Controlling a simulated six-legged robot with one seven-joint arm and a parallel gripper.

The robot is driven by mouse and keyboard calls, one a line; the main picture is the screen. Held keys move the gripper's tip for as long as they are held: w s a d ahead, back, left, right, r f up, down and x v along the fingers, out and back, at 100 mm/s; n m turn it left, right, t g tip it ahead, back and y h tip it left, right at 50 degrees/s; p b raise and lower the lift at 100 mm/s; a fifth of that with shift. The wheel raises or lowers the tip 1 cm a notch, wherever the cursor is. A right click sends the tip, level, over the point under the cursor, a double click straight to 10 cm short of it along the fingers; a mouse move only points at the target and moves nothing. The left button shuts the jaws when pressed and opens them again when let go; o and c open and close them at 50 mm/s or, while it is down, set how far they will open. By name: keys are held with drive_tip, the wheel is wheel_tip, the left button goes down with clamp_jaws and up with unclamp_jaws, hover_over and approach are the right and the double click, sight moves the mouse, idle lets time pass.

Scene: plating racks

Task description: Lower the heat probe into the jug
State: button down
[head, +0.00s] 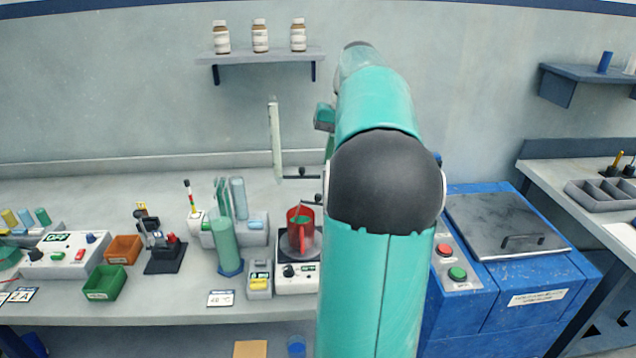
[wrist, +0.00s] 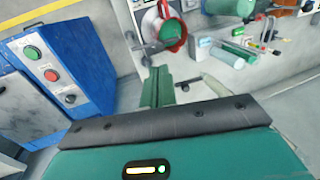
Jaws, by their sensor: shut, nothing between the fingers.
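The red jug (head: 293,238) stands on a white hotplate unit (head: 297,280) with green liquid inside. It also shows at the top of the wrist view (wrist: 174,43). A tall pale upright bar (head: 275,140) rises behind the jug, with thin dark arms ending in black knobs (head: 302,171) beside it. I cannot tell for sure which part is the heat probe. In the wrist view my gripper (wrist: 157,72) is shut and empty, with a dark knobbed rod (wrist: 184,86) close beside its fingers; contact is unclear. In the head view my arm hides most of the gripper.
A blue tank with red and green buttons (head: 449,260) stands right of the bench. A green cylinder (head: 225,245), a small grey box (head: 259,283) and a sign (head: 220,298) sit left of the hotplate. A shelf with bottles (head: 265,56) is on the wall.

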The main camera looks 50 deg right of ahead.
sight(317, 194)
drive_tip(key=x, duration=0.8)
drive_tip(key=shift+w+a, duration=0.1)
drive_tip(key=shift+w, duration=0.25)
drive_tip(key=shift+s, duration=0.25)
drive_tip(key=shift+w+f, duration=0.1)
drive_tip(key=shift+w, duration=0.1)
drive_tip(key=shift+s, duration=0.1)
drive_tip(key=shift+w+a+f+g, duration=0.15)
drive_tip(key=shift+w+a+g, duration=0.1)
drive_tip(key=shift+w+g, duration=0.1)
drive_tip(key=shift+w+a+f+g+h, duration=0.35)
drive_tip(key=shift+f+g+h, duration=0.1)
drive_tip(key=shift+g+h, duration=0.3)
drive_tip(key=shift+f+h, duration=0.15)
drive_tip(key=shift+h, duration=0.1)
